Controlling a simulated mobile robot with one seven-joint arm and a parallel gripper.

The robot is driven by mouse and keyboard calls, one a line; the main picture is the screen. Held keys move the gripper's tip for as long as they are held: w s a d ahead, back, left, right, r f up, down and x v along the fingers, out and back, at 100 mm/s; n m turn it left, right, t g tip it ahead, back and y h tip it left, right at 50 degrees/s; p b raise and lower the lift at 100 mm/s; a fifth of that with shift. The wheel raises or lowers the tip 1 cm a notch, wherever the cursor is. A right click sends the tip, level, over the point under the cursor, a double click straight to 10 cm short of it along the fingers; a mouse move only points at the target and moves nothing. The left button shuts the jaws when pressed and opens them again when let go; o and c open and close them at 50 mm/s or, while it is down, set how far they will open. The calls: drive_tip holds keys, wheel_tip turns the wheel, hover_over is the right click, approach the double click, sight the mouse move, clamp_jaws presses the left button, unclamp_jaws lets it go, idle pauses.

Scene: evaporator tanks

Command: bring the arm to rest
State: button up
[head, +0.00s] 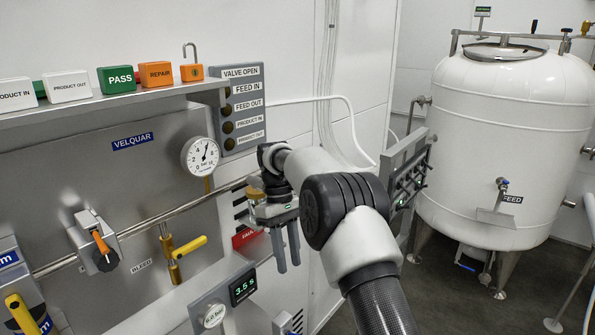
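My arm (345,225) rises from the bottom of the head view and bends back to the left at a dark elbow joint. My gripper (288,265) hangs in front of the panel, below and right of the pressure gauge (201,157). Its two grey fingers point down with a narrow gap between them. I see nothing held between them. The wrist is partly hidden behind the arm's own links.
An orange-handled valve (101,242) and a yellow bleed lever (190,246) stick out left of my gripper. A small display box (238,288) stands below it. A shelf (110,103) with label blocks runs above. A white tank (505,140) stands right.

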drive_tip(key=s+d+r+m+t, duration=0.1)
drive_tip(key=s+d+r, duration=0.25)
drive_tip(key=r, duration=0.25)
drive_tip(key=s+d+r+m+t+y, duration=0.1)
drive_tip(key=s+d+r+m+t, duration=0.1)
drive_tip(key=s+d+r, duration=0.3)
drive_tip(key=s+d+r+m+t, duration=0.1)
drive_tip(key=s+r, duration=0.1)
drive_tip(key=r, duration=0.5)
drive_tip(key=s+d+f+m+t, duration=0.1)
drive_tip(key=s+d, duration=0.3)
drive_tip(key=s, duration=0.6)
drive_tip(key=s+d+f+m+t, duration=0.1)
drive_tip(key=s+d+m+t, duration=0.2)
drive_tip(key=s, duration=0.6)
drive_tip(key=shift+s+d+m+t+y, duration=0.3)
drive_tip(key=shift+s+d+m+t, duration=0.05)
drive_tip(key=shift+m+t, duration=0.35)
